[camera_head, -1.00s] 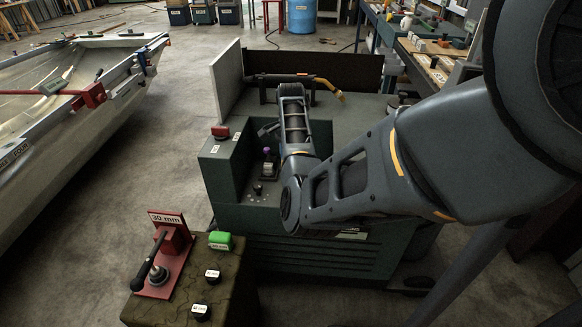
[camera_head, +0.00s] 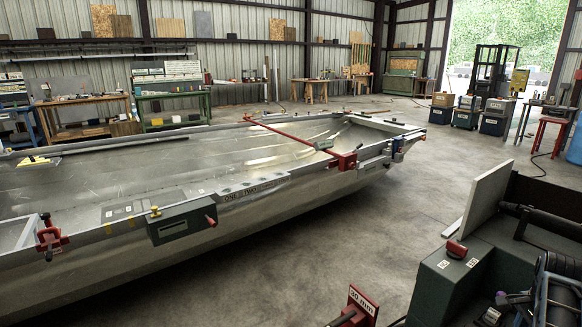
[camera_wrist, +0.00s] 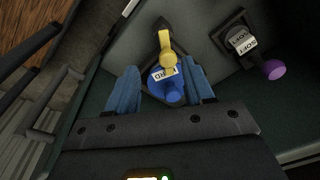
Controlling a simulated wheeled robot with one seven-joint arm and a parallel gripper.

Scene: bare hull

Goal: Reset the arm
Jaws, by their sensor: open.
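My gripper (camera_wrist: 162,70) shows in the wrist view with its two blue fingers spread apart. Between the fingers is a blue rounded piece (camera_wrist: 173,92) with a white label, and a yellow hooked piece (camera_wrist: 166,42) beside it. The fingers are not closed on them; whether they touch the blue piece I cannot tell. Part of my arm (camera_head: 560,292) shows at the lower right edge of the head view.
In the head view, the green cabinet (camera_head: 440,290) with a red button (camera_head: 457,248) is at lower right. A long metal boat hull (camera_head: 240,230) fills the left.

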